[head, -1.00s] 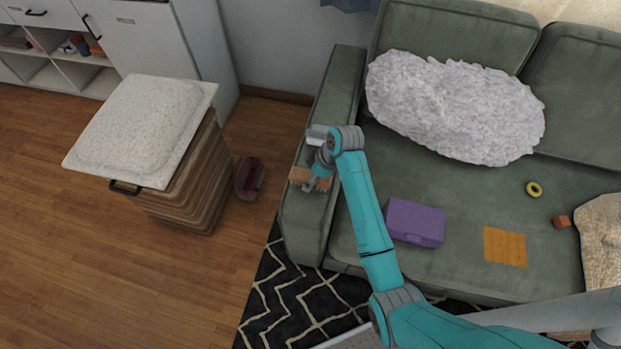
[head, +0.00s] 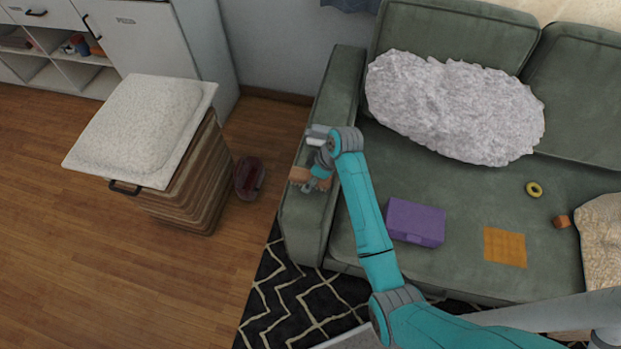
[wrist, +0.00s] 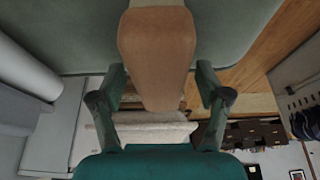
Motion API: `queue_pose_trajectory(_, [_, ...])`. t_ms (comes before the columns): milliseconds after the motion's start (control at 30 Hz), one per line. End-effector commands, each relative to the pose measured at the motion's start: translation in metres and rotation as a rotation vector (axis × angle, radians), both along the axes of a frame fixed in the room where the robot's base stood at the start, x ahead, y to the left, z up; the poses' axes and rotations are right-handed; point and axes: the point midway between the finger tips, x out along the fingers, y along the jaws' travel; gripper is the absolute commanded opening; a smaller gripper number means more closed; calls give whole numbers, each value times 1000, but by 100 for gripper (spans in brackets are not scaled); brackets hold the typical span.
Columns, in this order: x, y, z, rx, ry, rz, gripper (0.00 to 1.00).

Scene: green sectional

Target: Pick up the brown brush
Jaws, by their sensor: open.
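The brown brush (head: 299,175) lies on the sofa's left armrest (head: 303,225). In the wrist view my gripper (wrist: 161,80) is open, with one finger on each side of the brush. Gaps show between the fingers and the brush's sides.
A purple box (head: 415,222), an orange cloth (head: 505,247), a yellow ring (head: 534,189) and a fluffy white cushion (head: 455,105) are on the seat. A brown basket with a pale cushioned top (head: 145,125) and a dark red object (head: 250,178) stand left of the armrest.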

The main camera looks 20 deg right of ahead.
Motion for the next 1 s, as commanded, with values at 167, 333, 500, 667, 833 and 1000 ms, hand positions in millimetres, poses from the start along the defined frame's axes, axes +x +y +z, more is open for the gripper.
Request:
queue_pose_trajectory(167, [0, 0, 0, 0, 0, 0, 56])
queue_pose_trajectory(333, [0, 0, 0, 0, 0, 0, 14])
queue_pose_trajectory(500, [0, 0, 0, 0, 0, 0, 8])
queue_pose_trajectory(667, [0, 0, 3, -1, -1, 1, 8])
queue_pose_trajectory(833, [1, 0, 24, 0, -4, 1, 8])
queue_pose_trajectory(1000, [1, 0, 58, 0, -6, 1, 8])
